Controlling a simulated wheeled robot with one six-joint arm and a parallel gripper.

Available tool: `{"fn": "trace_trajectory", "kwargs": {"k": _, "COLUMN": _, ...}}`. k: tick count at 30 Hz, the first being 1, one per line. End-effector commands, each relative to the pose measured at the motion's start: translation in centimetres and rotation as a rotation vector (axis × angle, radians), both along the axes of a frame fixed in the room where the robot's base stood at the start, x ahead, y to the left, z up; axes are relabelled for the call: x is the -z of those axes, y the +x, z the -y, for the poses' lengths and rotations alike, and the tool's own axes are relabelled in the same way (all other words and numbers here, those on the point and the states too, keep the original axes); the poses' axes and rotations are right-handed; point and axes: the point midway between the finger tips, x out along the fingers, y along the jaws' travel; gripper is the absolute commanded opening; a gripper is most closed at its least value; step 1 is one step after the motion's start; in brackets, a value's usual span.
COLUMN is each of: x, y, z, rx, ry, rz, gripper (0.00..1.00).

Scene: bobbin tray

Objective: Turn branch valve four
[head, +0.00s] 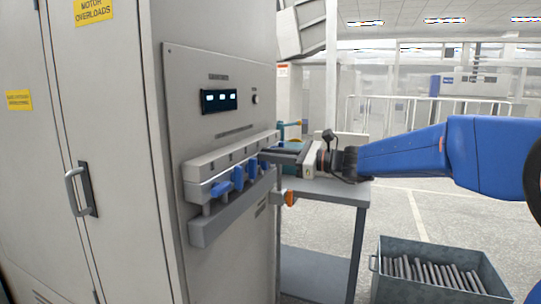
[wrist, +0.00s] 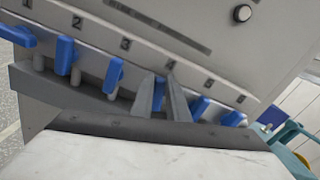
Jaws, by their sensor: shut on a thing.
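A row of blue branch valve handles sits under a numbered grey manifold (head: 225,165) on the cabinet front. My gripper (wrist: 162,98) is at the position under the number 4, with its two fingers shut on the blue handle of branch valve four (wrist: 158,95). Only a sliver of that handle shows between the fingers. The handle of valve three (wrist: 113,75) is left of the fingers and the handle of valve five (wrist: 201,107) is close on their right. In the head view my gripper (head: 272,156) reaches the manifold's far end from the right and hides its handles there.
A grey ledge (head: 215,226) runs below the handles. The panel above has a lit display (head: 219,101) and a knob (wrist: 242,13). A grey table (head: 340,191) stands beside the cabinet, and a crate of grey rods (head: 400,248) is on the floor at the right.

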Motion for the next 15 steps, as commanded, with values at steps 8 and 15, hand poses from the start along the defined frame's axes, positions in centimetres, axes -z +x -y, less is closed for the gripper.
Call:
{"fn": "trace_trajectory", "kwargs": {"k": 8, "x": 0.28, "y": -0.64, "z": -0.23, "rx": -0.001, "ry": -0.089, "rz": 0.246, "gripper": 0.0}}
{"fn": "trace_trajectory", "kwargs": {"k": 15, "x": 0.69, "y": -1.07, "z": -0.38, "rx": -0.001, "ry": -0.167, "rz": 0.459, "gripper": 0.0}}
